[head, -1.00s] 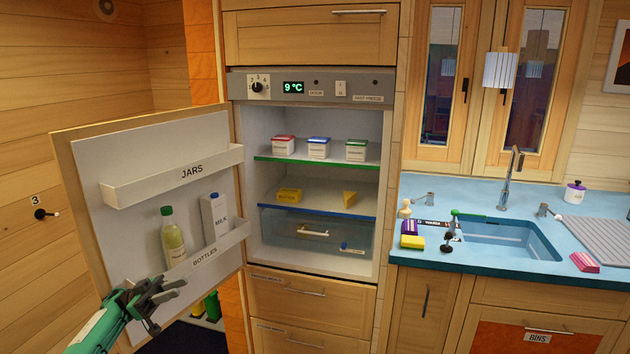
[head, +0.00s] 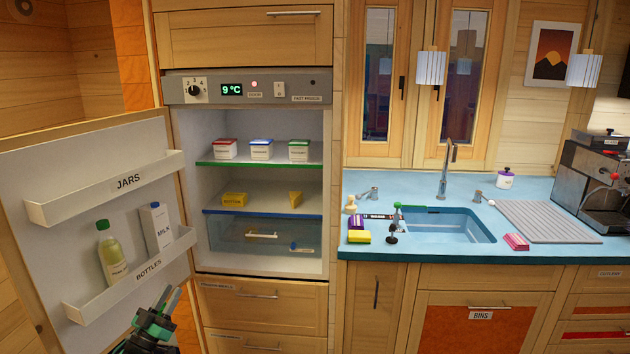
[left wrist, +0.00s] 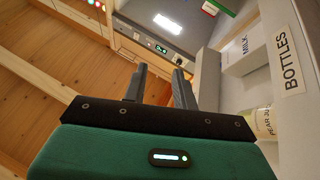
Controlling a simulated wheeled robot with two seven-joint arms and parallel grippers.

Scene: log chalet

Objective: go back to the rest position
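My left gripper (head: 168,300) is at the bottom left of the head view, in front of the open fridge door (head: 85,160) and below its bottles shelf. In the left wrist view its two dark fingers (left wrist: 159,76) stand apart with nothing between them. The bottles shelf (left wrist: 300,110) is to their right there. My right gripper is in neither view.
The door shelf holds a bottle (head: 112,253) and a milk carton (head: 158,228). The fridge holds several boxes, butter (head: 234,199) and cheese (head: 295,198). A red light (head: 254,84) glows on its panel. The counter (head: 540,192) with the sink (head: 450,225) is right.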

